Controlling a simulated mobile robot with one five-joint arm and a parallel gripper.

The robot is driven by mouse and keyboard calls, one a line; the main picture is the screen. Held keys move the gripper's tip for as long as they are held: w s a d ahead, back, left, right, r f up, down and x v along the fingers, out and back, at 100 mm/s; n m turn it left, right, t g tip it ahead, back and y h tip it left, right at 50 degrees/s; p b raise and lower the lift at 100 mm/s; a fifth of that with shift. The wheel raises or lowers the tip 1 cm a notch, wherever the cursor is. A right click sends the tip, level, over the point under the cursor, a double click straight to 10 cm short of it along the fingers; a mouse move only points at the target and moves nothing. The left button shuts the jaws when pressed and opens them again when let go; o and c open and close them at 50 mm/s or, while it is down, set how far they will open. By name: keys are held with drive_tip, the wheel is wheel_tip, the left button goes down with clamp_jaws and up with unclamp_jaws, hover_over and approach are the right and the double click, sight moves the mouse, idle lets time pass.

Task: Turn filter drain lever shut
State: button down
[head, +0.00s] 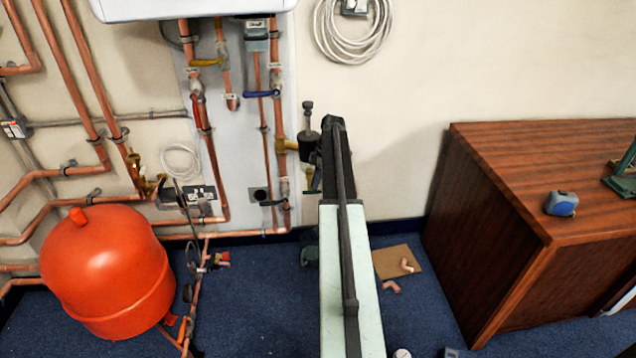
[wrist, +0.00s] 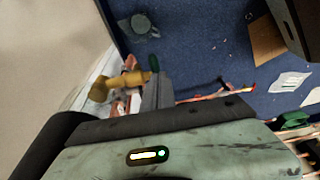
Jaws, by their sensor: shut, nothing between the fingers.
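In the wrist view, my gripper (wrist: 157,88) is shut and empty, its grey fingers pointing up the picture. Just left of the fingers is a brass valve body (wrist: 122,84). A small dark green lever end (wrist: 154,62) shows at the fingertips; I cannot tell whether they touch it. In the head view, the dark filter body (head: 308,144) stands on a brass fitting (head: 287,145) off the copper pipe, just left of my arm's end.
A wall panel (head: 240,180) carries copper pipes and valves with yellow and blue levers. An orange-red tank (head: 107,270) stands at lower left. A wooden cabinet (head: 490,220) stands at right. A cardboard piece (head: 397,262) and pipe elbows lie on the blue floor.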

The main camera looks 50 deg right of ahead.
drive_tip(key=p+v, duration=1.1)
drive_tip(key=v, duration=0.1)
drive_tip(key=shift+s+d+r, duration=0.15)
drive_tip(key=shift+s+r, duration=0.05)
